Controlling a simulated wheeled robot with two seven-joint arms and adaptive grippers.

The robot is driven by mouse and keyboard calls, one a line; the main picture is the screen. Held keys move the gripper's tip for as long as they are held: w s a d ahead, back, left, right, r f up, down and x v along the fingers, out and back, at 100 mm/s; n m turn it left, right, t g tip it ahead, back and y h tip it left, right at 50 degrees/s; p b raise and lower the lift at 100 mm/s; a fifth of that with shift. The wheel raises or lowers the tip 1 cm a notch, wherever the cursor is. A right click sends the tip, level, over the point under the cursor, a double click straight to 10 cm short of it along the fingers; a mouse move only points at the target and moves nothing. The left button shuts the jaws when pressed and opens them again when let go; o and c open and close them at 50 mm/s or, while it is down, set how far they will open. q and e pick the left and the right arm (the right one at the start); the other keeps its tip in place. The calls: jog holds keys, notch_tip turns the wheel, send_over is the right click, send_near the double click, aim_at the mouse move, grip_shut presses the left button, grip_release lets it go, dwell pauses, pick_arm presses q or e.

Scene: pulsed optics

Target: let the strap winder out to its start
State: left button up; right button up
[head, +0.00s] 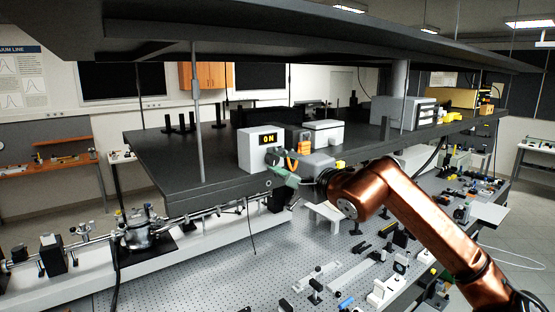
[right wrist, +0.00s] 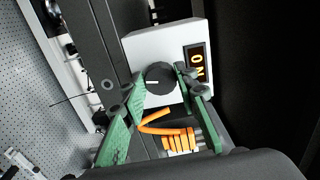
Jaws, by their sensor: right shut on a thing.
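A white box (head: 259,148) with a lit amber display reading "ON" stands on the front edge of the raised shelf. In the right wrist view its face (right wrist: 140,50) carries a round black knob (right wrist: 160,78) with a pale mark. My right gripper (right wrist: 158,82) has its green fingers on either side of this knob and is shut on it. An orange strap (right wrist: 182,141) lies in several turns around a grey part, with a loose end, close below the knob between the fingers. In the head view my right gripper (head: 275,164) hides part of the box's lower front. My left gripper is not seen.
The dark shelf (head: 180,176) also carries a white instrument (head: 323,132) and a grey unit (head: 404,112). A thin upright post (head: 197,120) stands left of the box. Below lies a perforated optics table (head: 215,268) with several mounts.

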jog(key=shift+n, duration=1.2)
jog(key=shift+o, duration=0.2)
jog(key=shift+f+p, duration=0.1)
jog(key=shift+p, duration=0.2)
jog(key=o, duration=1.1)
jog(key=shift+s+d, duration=0.1)
jog(key=shift+d, duration=0.05)
jog(key=v, duration=1.1)
jog(key=shift+s+d, duration=0.2)
jog(key=shift+s, duration=0.1)
